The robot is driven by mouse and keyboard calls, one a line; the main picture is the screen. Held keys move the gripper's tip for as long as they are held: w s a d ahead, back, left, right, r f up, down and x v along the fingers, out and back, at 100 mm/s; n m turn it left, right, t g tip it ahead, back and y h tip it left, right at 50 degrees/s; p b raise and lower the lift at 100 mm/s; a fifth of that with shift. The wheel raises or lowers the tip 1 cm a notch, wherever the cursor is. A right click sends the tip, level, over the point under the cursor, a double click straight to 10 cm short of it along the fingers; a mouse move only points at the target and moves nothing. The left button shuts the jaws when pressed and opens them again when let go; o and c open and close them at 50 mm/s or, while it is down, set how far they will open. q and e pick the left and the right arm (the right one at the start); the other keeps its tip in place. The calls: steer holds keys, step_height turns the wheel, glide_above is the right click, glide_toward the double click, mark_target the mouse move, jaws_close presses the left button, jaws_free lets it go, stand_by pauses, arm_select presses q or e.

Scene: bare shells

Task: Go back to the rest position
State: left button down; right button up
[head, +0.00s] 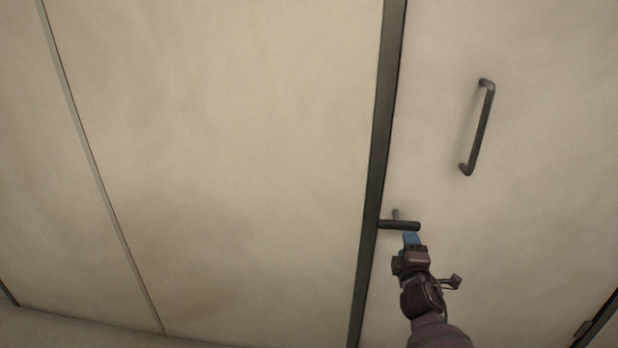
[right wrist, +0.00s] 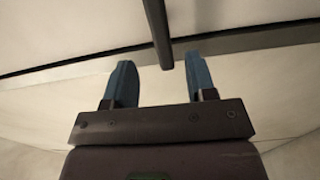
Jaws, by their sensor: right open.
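My right gripper (head: 411,240) is at the lower right of the head view, just below a dark lever handle (head: 400,225) on a pale door (head: 540,200). In the right wrist view its two blue fingers (right wrist: 160,83) stand apart with nothing held. The lever handle (right wrist: 157,30) shows there as a dark bar reaching down toward the gap between the fingertips. I cannot tell whether a finger touches it. My left gripper is not in view.
A dark vertical pull handle (head: 479,128) is fixed higher on the door. A dark frame strip (head: 380,130) runs along the door's left edge. A wide pale wall panel (head: 220,150) fills the left, and a strip of floor (head: 60,330) shows at the lower left.

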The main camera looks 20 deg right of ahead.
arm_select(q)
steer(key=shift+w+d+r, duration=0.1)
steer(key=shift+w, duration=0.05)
arm_select(e)
steer(key=s+a+m+y+p, duration=0.2)
steer(key=s+a+m+y, duration=0.3)
steer(key=a+m, duration=0.5)
steer(key=s+a+f+g+y+p, duration=0.1)
steer(key=s+a+f, duration=0.2)
steer(key=s, duration=0.5)
steer(key=s+a+f+g+y+p, duration=0.1)
steer(key=s+a+f+g, duration=0.1)
steer(key=s, duration=0.6)
steer(key=s+a+f+g+y+p, duration=0.1)
steer(key=s+a+f+y, duration=0.1)
steer(key=s+a+f, duration=0.2)
steer(key=s+a, duration=0.2)
steer(key=s, duration=0.2)
steer(key=shift+s+m+g, duration=0.3)
steer(key=shift+f, duration=0.1)
steer(key=shift+c, duration=0.8)
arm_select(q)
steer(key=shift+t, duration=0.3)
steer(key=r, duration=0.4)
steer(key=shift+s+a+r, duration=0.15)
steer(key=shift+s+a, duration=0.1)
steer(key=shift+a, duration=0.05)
